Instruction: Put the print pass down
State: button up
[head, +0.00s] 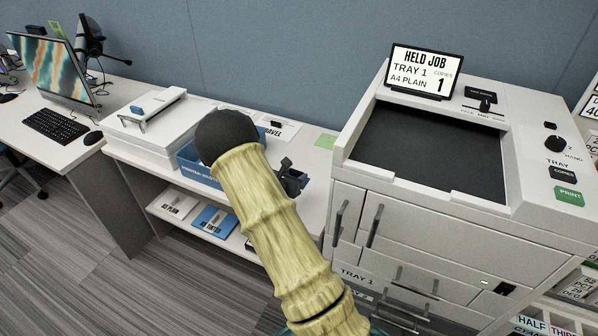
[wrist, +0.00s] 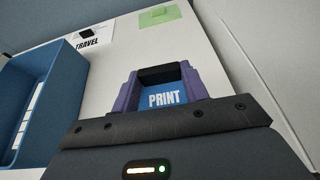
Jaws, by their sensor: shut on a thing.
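The print pass (wrist: 166,98) is a blue card with white "PRINT" lettering and a black end, seen in the wrist view. My gripper (wrist: 160,90) is shut on it, with purple fingers on both sides. In the head view my gripper (head: 292,178) is over the white counter (head: 318,160), between the blue tray and the printer, partly hidden by my arm. The pass itself is hard to make out there. I cannot tell whether the pass touches the counter.
A blue tray (wrist: 40,100) stands left of my gripper. A "TRAVEL" card (wrist: 88,38) and a green note (wrist: 165,16) lie on the counter behind. The large printer (head: 345,150) stands close on the right. Bare counter shows around the green note.

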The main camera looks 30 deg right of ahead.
jog(key=s+a+n+t+y, duration=0.2)
jog(key=s+a+n+y, duration=0.1)
jog(key=a, duration=0.5)
jog(key=s+a+n+t+y, duration=0.2)
jog(key=a+n+t+y, duration=0.1)
jog(key=a, duration=0.6)
jog(key=shift+s+f+n+y, duration=0.25)
jog(key=shift+s+n+y, duration=0.15)
jog(key=shift+n, duration=0.3)
jog(key=shift+s+a, duration=0.1)
jog(key=shift+a, duration=0.05)
